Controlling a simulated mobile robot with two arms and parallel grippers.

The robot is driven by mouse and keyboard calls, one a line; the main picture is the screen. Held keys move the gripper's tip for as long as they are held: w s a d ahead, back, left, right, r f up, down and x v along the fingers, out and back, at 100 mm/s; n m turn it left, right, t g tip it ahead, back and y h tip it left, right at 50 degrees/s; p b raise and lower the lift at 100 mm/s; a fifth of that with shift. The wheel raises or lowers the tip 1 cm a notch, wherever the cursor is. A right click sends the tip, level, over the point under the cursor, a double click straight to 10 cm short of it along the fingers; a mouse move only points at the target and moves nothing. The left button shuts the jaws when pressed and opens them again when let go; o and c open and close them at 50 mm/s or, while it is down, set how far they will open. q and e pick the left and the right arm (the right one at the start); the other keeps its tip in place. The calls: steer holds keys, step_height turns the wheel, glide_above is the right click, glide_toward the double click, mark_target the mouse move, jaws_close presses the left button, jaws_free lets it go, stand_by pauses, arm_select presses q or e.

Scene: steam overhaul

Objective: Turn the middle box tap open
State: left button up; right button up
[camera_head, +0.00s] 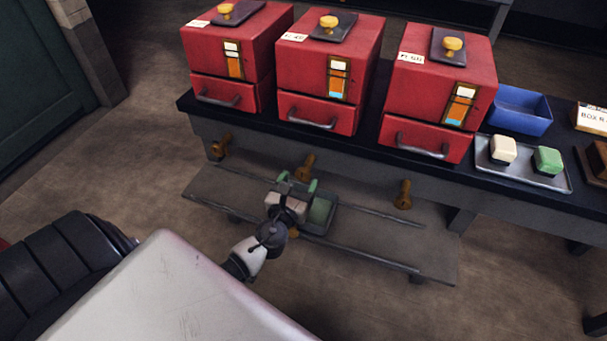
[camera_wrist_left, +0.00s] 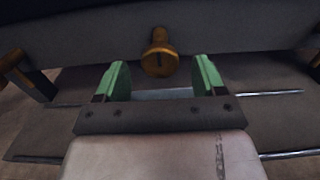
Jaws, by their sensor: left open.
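Three red boxes stand in a row on the dark bench, and the middle box (camera_head: 325,75) has a brass tap (camera_head: 306,166) on the bench front below it. The same tap (camera_wrist_left: 159,55) shows in the left wrist view, ahead of my fingers and centred between them. My left gripper (camera_head: 299,183) is open just in front of the tap, and its green fingers (camera_wrist_left: 160,80) are empty. I cannot tell whether they touch the tap. Similar brass taps sit below the left box (camera_head: 221,146) and the right box (camera_head: 404,194). My right gripper is not in view.
A metal tray (camera_head: 555,181) with a white and a green block and a blue bin (camera_head: 519,110) stand on the bench at right.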

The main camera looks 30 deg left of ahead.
mark_target(302, 177)
arm_select(q)
steer(key=shift+x, duration=1.55)
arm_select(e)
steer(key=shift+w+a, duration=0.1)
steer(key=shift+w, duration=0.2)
arm_select(q)
steer(key=shift+c, duration=0.2)
